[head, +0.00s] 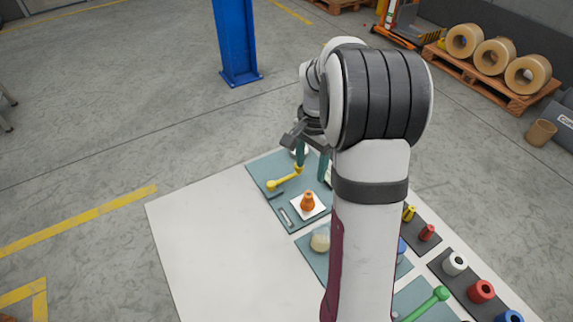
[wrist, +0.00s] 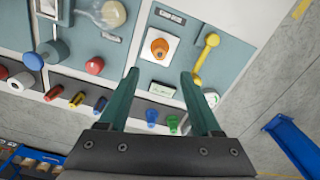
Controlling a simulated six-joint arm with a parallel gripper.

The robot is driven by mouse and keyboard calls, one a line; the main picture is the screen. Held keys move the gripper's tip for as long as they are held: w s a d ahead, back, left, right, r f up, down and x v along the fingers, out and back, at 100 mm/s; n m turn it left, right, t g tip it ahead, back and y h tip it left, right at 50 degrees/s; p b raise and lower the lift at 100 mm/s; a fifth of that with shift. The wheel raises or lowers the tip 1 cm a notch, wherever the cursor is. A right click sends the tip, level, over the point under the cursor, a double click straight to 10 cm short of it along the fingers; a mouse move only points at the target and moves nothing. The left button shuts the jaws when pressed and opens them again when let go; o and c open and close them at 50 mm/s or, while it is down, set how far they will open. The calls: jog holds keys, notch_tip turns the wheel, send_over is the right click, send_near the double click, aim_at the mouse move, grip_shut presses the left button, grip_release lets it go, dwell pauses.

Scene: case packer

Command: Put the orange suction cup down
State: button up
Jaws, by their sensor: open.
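The orange suction cup (head: 308,202) stands on a white square pad (head: 318,213) on the teal mat (head: 272,170). In the wrist view the orange suction cup (wrist: 160,48) shows from above on its white pad (wrist: 176,57), apart from my fingers. My gripper (head: 312,160) is above the far part of the mat, partly hidden by my arm in the head view. In the wrist view my gripper (wrist: 160,80) has its two green fingers spread wide, with nothing held between them.
A round cream object (head: 320,239) sits nearer. Coloured small parts, including a red roller (head: 481,291), stand in rows at right. The white table at left (head: 210,250) is bare.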

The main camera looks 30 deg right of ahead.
aim_at(309, 194)
notch_tip(309, 194, down, 13)
jog(key=shift+d+r, duration=0.15)
grip_shut()
